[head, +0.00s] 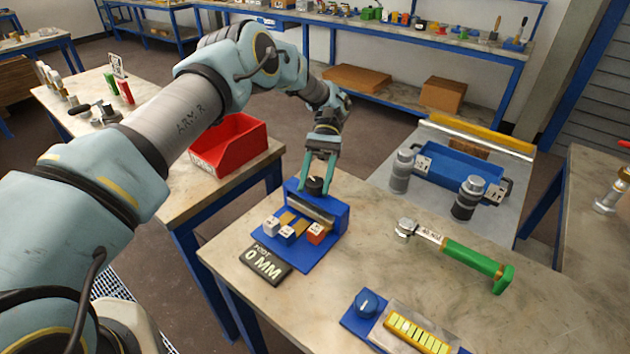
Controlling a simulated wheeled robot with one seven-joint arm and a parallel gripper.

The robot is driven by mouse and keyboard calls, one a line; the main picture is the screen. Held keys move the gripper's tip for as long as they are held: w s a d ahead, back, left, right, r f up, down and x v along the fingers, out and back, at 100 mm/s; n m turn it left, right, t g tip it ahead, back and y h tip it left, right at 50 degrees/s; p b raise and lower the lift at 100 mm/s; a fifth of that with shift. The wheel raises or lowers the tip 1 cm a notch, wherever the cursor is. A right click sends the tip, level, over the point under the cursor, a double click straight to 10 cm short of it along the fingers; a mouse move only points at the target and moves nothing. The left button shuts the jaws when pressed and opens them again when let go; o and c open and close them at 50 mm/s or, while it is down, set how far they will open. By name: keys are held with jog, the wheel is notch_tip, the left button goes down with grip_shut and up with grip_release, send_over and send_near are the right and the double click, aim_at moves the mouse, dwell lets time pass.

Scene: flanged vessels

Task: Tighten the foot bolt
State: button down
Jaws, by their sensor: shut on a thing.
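A blue fixture (294,257) stands on the near table, with small marked cubes on its base and a raised block at its back. A black knob (316,185) sits on top of that block. My gripper (317,188) points down with its green fingers on either side of the knob and is shut on it. A dark sign (264,262) in front of the fixture reads "FOOT 0 MM". I cannot make out a separate foot bolt. A wrench-like tool with a green handle (470,262) lies to the right, apart from my gripper.
A red bin (230,146) stands on the left table. A blue dial box (364,305) and a yellow-striped block (416,331) are at the near edge. Grey cylinders (401,171) flank a blue tray (457,168) behind. The tabletop between fixture and tool is clear.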

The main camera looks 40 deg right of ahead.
jog(key=shift+c, duration=1.5)
grip_release()
jog(key=shift+f+b, duration=0.15)
jog(key=shift+b, duration=0.4)
